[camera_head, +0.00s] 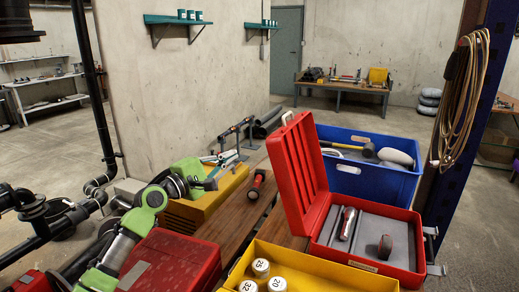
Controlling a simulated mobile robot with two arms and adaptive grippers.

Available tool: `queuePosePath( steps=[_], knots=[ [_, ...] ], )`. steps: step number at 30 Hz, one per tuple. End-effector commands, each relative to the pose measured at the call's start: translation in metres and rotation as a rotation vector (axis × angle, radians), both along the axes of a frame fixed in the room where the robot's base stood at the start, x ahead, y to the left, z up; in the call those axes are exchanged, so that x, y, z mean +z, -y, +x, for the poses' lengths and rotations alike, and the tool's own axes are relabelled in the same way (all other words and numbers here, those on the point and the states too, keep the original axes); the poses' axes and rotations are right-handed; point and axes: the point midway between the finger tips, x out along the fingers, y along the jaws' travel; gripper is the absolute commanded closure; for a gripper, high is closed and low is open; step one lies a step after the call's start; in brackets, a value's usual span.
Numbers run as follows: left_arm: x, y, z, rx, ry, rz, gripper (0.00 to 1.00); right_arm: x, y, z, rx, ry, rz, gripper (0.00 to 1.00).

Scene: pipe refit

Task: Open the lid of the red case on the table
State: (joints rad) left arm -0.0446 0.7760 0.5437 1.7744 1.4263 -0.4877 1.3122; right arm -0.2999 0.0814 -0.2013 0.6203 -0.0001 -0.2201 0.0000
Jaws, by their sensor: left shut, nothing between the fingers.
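The red case (420,262) sits on the wooden table at the right. Its lid (299,172) stands open, raised on the left side of the case and leaning slightly left. Grey foam (380,232) shows inside, with a metal-and-red tool (347,223) and a brown knob-like piece (385,246) in it. Silver latches (431,231) hang on the right side. My left gripper (211,183) is shut and empty over the yellow box at the left, well apart from the lid. Its fingers are small and partly hidden by the green wrist. My right gripper is not in view.
A yellow tray (318,274) with several white-capped cylinders stands in front of the case. A blue crate (372,182) with a mallet is behind it. A red box (178,262) lies at the front left, a yellow box (188,215) behind it. A red-and-black tool (258,183) lies on bare table planks (240,218).

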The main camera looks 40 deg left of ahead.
Motion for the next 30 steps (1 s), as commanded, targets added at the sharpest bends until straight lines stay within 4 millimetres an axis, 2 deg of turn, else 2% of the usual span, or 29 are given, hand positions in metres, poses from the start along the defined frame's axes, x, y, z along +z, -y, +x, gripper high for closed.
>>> queuePosePath(
  steps=[2, 16, 18, 21, 30],
  knots=[
    [0.005, 0.000, 0.013, 0.001, 0.001, 0.003, 1.00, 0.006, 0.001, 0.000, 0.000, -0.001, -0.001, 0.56],
    [0.010, 0.003, 0.089, 0.002, 0.002, 0.003, 1.00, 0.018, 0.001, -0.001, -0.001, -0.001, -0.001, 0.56],
    [0.016, 0.015, 0.089, -0.002, -0.002, 0.003, 1.00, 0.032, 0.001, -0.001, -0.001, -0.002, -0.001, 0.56],
    [0.019, 0.026, 0.091, -0.001, -0.001, 0.003, 1.00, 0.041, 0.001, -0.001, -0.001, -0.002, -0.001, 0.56],
    [0.020, 0.041, 0.094, 0.000, -0.002, 0.004, 1.00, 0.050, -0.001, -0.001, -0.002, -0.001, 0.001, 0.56]
  ],
)
